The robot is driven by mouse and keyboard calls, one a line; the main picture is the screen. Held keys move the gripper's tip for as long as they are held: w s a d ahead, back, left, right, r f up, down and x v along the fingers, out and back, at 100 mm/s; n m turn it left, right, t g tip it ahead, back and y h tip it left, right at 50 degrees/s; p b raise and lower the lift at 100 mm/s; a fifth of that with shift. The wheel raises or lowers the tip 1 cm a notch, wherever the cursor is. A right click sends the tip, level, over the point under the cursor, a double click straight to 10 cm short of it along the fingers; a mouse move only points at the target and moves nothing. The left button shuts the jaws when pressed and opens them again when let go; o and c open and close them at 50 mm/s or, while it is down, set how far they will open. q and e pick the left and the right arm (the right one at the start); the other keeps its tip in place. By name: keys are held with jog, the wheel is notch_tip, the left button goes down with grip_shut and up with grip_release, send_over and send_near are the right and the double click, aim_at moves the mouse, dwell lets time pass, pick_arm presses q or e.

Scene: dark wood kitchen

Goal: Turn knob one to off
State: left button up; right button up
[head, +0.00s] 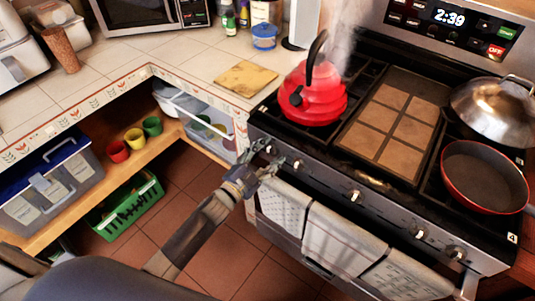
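The stove's front panel carries a row of knobs. The leftmost knob (270,150) is at the panel's left end, and a second knob (298,165) is just right of it. My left gripper (268,161) is at the leftmost knob, just in front of and below it, with its fingers spread apart. I cannot tell whether a finger touches the knob. A red kettle (313,96) sits on the left burner above these knobs, with steam rising from it. The number on the leftmost knob and its setting are too small to read. My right gripper is not in view.
Towels (335,240) hang from the oven handle below the knobs. A red pan (485,177) and a silver lidded pan (495,108) stand on the right burners.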

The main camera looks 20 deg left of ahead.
pick_arm(q)
jog(key=shift+s+a+f, duration=0.1)
jog(key=shift+s+a, duration=0.05)
jog(key=shift+s, duration=0.2)
jog(key=v, duration=1.1)
jog(key=shift+s, duration=0.1)
